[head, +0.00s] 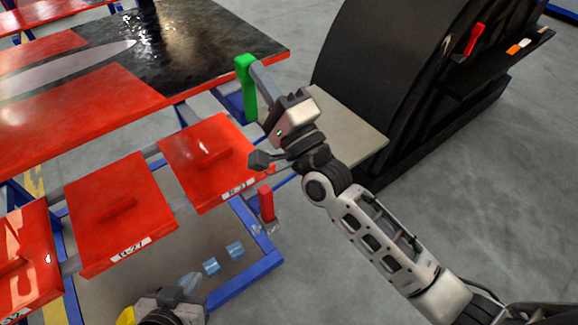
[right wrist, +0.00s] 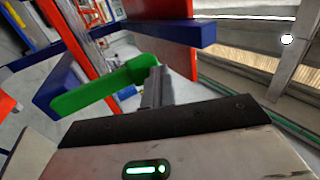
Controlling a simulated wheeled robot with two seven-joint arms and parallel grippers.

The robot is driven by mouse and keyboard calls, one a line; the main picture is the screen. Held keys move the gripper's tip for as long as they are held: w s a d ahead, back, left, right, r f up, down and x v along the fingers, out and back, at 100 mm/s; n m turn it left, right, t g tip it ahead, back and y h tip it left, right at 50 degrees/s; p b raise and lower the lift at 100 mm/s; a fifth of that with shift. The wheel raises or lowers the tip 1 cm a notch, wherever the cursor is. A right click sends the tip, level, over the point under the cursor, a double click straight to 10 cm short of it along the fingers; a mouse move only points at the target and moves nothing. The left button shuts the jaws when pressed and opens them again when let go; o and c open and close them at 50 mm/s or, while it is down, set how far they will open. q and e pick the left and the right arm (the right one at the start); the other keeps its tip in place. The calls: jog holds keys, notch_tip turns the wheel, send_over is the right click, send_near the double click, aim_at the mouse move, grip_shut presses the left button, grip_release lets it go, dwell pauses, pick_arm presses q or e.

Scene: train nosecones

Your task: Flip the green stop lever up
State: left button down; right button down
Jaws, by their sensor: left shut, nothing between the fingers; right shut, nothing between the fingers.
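The green stop lever (head: 249,90) is in the upper middle of the head view, at the right edge of the red and black table. Its thick end is at the top and its long arm hangs down. It also shows in the right wrist view (right wrist: 92,94), slanting across the left half. My right gripper (head: 255,68) is shut and empty, its fingertips right beside the lever's top end. The right wrist view shows those fingertips (right wrist: 156,74) by the lever's rounded end; contact is unclear. My left gripper (head: 188,283) is low in the head view, shut, away from the lever.
Red panels with handles (head: 120,210) sit on a blue frame below the table (head: 215,30). A smaller red lever (head: 266,203) stands at the frame's right corner. A large black curved nosecone (head: 375,75) is at right. Grey floor at lower right is free.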

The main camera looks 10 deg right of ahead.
jog(key=shift+w+r, duration=0.1)
jog(key=shift+r, duration=0.3)
jog(key=shift+d, duration=0.1)
jog(key=s+d+f, duration=0.1)
jog(key=s+d, duration=0.5)
jog(key=s, duration=0.6)
jog(key=shift+s+d+b, duration=0.15)
jog(key=shift+s+b, duration=0.15)
jog(key=shift+b, duration=0.1)
jog(key=s+d+f+n+g+h, duration=0.1)
jog(key=s+f+n+g+h, duration=0.1)
jog(key=f+n, duration=0.3)
jog(key=s+d+f+n+g+h, duration=0.2)
jog(key=s+f+n+g+h, duration=0.1)
jog(key=f, duration=1.1)
jog(key=s+d+f+n+g+h, duration=0.2)
jog(key=s+f+n+g+h, duration=0.1)
jog(key=f+n, duration=0.4)
notch_tip(320, 180, down, 3)
jog(key=s+g, duration=0.1)
jog(key=g, duration=0.1)
jog(key=shift+f+g, duration=0.2)
jog(key=shift+g, duration=0.2)
